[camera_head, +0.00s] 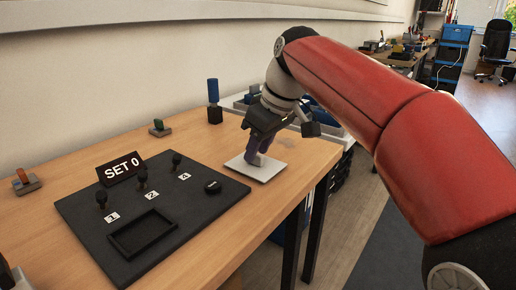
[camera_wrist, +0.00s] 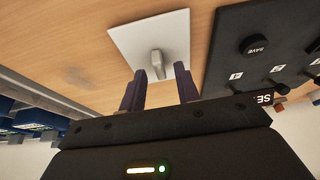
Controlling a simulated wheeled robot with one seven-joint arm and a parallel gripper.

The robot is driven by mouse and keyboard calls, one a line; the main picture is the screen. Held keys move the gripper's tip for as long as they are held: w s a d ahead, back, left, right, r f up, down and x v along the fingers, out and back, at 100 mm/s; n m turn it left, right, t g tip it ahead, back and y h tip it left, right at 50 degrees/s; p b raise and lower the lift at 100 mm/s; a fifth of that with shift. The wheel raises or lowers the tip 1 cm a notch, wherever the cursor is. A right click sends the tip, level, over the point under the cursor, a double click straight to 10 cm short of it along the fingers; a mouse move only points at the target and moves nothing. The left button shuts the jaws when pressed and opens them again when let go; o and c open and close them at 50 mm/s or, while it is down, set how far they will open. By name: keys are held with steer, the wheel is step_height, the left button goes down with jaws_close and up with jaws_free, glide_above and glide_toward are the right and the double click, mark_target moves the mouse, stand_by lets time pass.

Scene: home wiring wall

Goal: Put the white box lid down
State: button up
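The white box lid (camera_head: 257,168) is a flat square plate that appears to lie flat on the wooden table, close to its right edge. In the wrist view, the lid (camera_wrist: 128,36) has a grey upright handle (camera_wrist: 157,62) near its middle. My gripper (camera_head: 256,158) is directly above the lid, pointing down. In the wrist view, my gripper (camera_wrist: 160,70) has its two purple fingers apart, one on each side of the handle, with gaps showing between them and it. The handle is hidden by the fingers in the head view.
A black board (camera_head: 200,218) with a "SET 0" sign (camera_head: 121,169), several knobs and a rectangular recess (camera_head: 142,234) lies left of the lid. The table edge is close on the right.

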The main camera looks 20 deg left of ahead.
steer(key=p+v, duration=0.3)
steer(key=v, duration=0.8)
steer(key=s+d+f+m+t+h, duration=0.2)
steer(key=s+d+f+m, duration=0.4)
steer(key=s+d+f, duration=0.3)
steer(key=s+d+f+m+t+h, duration=0.2)
steer(key=s+d+f+m, duration=0.5)
steer(key=d+f, duration=0.8)
steer(key=shift+s+d+m, duration=0.3)
steer(key=shift+s+d, duration=0.4)
steer(key=shift+s, duration=0.35)
